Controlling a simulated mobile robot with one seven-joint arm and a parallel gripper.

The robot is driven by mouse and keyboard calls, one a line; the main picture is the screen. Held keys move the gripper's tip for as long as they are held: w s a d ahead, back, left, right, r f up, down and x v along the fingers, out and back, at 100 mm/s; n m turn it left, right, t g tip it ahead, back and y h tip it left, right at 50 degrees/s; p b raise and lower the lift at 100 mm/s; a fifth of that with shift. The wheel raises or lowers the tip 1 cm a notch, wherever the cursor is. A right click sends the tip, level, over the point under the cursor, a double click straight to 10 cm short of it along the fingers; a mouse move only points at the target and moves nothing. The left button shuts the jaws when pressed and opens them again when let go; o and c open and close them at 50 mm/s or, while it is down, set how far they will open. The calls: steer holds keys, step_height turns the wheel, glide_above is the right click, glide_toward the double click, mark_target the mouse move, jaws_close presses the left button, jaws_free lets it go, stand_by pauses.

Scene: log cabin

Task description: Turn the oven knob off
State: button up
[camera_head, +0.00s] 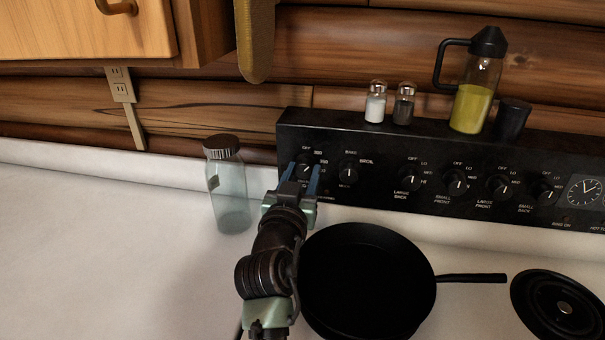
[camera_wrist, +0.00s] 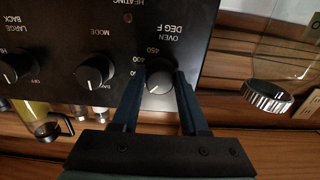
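The oven knob (camera_head: 306,167) is a black dial at the left end of the stove's black back panel, with OFF printed above it. In the wrist view the oven knob (camera_wrist: 159,77) sits below the words OVEN DEG F. Its white mark is turned away from that label, but the exact setting is too small to read. My gripper (camera_head: 302,175) is at the panel, its blue fingers on either side of the knob. In the wrist view my gripper (camera_wrist: 158,75) is open, with the knob between the fingertips; firm contact is not visible.
A mode knob (camera_head: 348,173) is close to the right. Burner knobs (camera_head: 455,182) line the panel. A glass jar (camera_head: 228,185) stands left of my gripper. A black pan (camera_head: 366,280) lies below. Shakers (camera_head: 376,103) and an oil bottle (camera_head: 472,95) stand on top.

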jaws_close()
steer(key=shift+n, duration=0.3)
steer(key=n+p, duration=0.1)
steer(key=n, duration=0.3)
steer(key=shift+n+p, duration=0.75)
steer(key=shift+n, duration=0.95)
steer(key=o, duration=0.6)
jaws_free()
steer(key=shift+o, duration=0.2)
steer(key=shift+s, duration=0.1)
